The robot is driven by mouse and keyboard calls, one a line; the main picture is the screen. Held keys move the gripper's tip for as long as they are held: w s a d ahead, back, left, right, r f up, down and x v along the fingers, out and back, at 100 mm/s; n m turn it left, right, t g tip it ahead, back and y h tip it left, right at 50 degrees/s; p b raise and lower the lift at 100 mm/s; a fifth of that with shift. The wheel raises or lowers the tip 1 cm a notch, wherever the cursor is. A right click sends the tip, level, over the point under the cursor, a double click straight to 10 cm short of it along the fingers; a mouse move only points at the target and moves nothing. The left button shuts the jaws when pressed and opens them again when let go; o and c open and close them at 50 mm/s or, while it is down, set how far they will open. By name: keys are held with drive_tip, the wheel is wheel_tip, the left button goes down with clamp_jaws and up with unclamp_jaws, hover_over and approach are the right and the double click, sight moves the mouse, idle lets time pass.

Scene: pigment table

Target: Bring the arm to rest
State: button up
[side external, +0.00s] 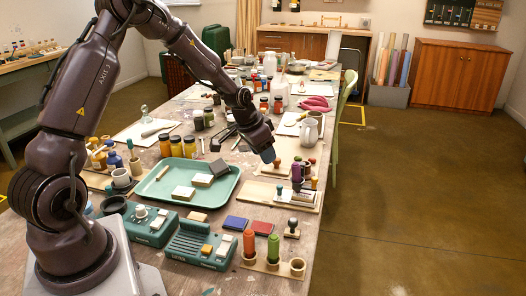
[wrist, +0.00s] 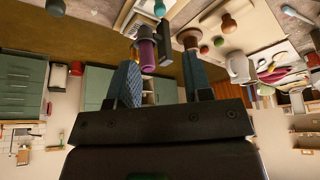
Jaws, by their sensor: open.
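My gripper (side external: 268,154) hangs in the air over the right part of the table (side external: 228,160), above a group of stamps and bottles, and looks empty. The wrist view shows the two fingers of my gripper (wrist: 160,60) spread apart with a gap between them. A purple cylinder (wrist: 147,55) shows behind the left finger in that view. I cannot tell from the wrist view how far it is from the fingertip. In the side view the purple bottle (side external: 297,173) stands below and to the right of my gripper.
A green tray (side external: 229,197) with pale blocks and a dark block lies left of my gripper. Green devices (side external: 199,244) and ink pads (side external: 235,222) sit near the front. Yellow jars (side external: 176,147) and a white pitcher (side external: 308,132) stand farther back. The floor at right (side external: 420,190) is clear.

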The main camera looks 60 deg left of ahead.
drive_tip(key=s+d+r, duration=0.8)
drive_tip(key=s+r, duration=0.2)
drive_tip(key=s, duration=0.2)
drive_tip(key=s+d+r+t, duration=0.1)
drive_tip(key=s+d+r, duration=0.8)
drive_tip(key=s, duration=0.3)
drive_tip(key=shift+s+r, duration=0.15)
drive_tip(key=shift+r, duration=0.2)
